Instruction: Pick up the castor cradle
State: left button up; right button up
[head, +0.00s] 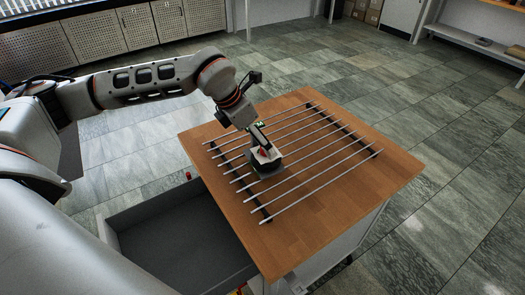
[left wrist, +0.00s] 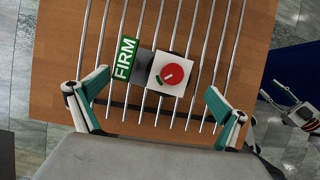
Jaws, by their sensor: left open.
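A small piece with a white square top and red round knob stands on a rack of parallel metal rods; I take it for the castor cradle (left wrist: 158,84), but cannot be sure. A green plate marked FIRM (left wrist: 124,58) is beside it. In the head view the white and red piece (head: 263,155) is at the end of my left arm. My left gripper (left wrist: 157,86) is open, its teal fingers spread apart on both sides of the piece, with nothing gripped. Its fingers are hard to make out in the head view.
The rod rack (head: 320,189) lies on a wooden tabletop (head: 385,170), with bare wood to the right. A grey open drawer or bin (head: 165,225) is at the left below the tabletop. Tiled floor (head: 465,130) is clear to the right. Perforated cabinets (head: 95,35) stand behind.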

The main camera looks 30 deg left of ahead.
aim_at(255, 148)
pick_arm(q)
jog(key=x, duration=0.5)
jog(key=shift+w, duration=0.1)
jog(key=shift+c, duration=0.4)
jog(key=c, duration=1.6)
